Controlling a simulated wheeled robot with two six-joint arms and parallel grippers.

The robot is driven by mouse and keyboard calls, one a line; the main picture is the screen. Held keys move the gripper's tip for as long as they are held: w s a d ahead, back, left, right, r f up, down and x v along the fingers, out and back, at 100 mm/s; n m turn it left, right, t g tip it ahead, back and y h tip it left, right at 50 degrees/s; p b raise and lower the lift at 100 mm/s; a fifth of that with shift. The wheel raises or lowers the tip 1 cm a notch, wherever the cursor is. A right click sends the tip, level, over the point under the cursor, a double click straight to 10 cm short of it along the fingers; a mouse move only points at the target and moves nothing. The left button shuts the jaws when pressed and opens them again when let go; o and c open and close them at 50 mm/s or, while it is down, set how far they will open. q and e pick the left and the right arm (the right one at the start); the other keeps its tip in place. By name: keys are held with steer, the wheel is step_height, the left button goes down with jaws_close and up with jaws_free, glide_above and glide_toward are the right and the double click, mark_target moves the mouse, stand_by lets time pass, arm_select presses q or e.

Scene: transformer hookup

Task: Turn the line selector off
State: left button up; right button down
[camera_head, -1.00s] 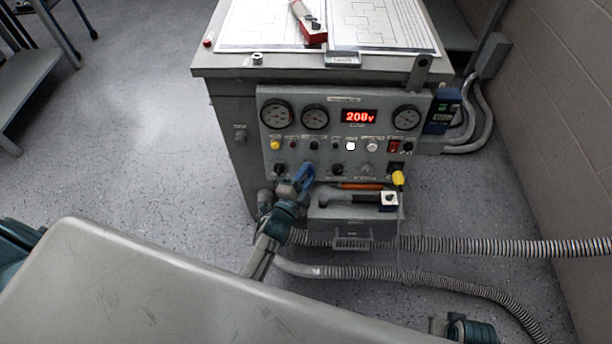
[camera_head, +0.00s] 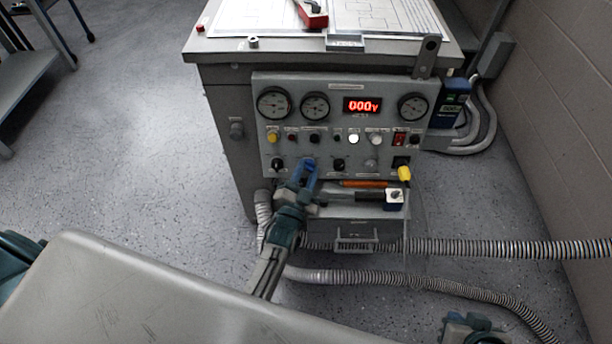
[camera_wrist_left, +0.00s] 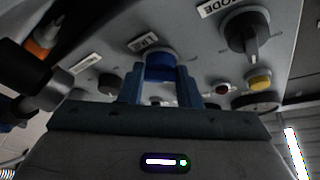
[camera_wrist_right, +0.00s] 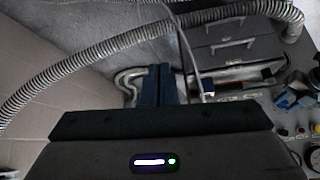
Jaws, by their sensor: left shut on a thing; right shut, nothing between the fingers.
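The control panel (camera_head: 352,90) is on the front of a grey cabinet. Its red display (camera_head: 361,106) reads 000v. In the left wrist view a blue knob (camera_wrist_left: 161,66) sits under a label that appears to read LINE. My left gripper (camera_head: 309,168) is shut on this knob, with one blue finger on each side in the left wrist view (camera_wrist_left: 160,85). In the head view the fingers largely hide the knob, and its exact angle cannot be told. My right gripper (camera_wrist_right: 155,82) is shut and empty, away from the panel; its arm shows at the bottom right of the head view.
A black MODE knob (camera_wrist_left: 246,32) is beside the blue one. A yellow plug (camera_head: 404,174) hangs at the panel's lower right. A drawer (camera_head: 355,230) and ribbed hoses (camera_head: 480,248) lie below. A grey surface (camera_head: 150,290) fills the lower left foreground.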

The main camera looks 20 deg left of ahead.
arm_select(q)
steer(key=shift+f+n+y+b, duration=0.1)
steer(key=shift+n+y+b, duration=0.5)
steer(key=shift+n, duration=0.7)
arm_select(e)
steer(key=shift+w+a+f+t, duration=0.4)
steer(key=shift+a+f+t, duration=0.1)
steer(key=shift+t, duration=0.1)
arm_select(q)
steer(key=o, duration=1)
steer(key=shift+t, duration=0.3)
steer(key=shift+s, duration=0.1)
steer(key=v, duration=1)
steer(key=shift+s+d, duration=0.15)
steer(key=shift+s, duration=0.2)
arm_select(e)
steer(key=shift+d+r, duration=0.1)
steer(key=shift+r, duration=0.1)
steer(key=shift+f, duration=0.1)
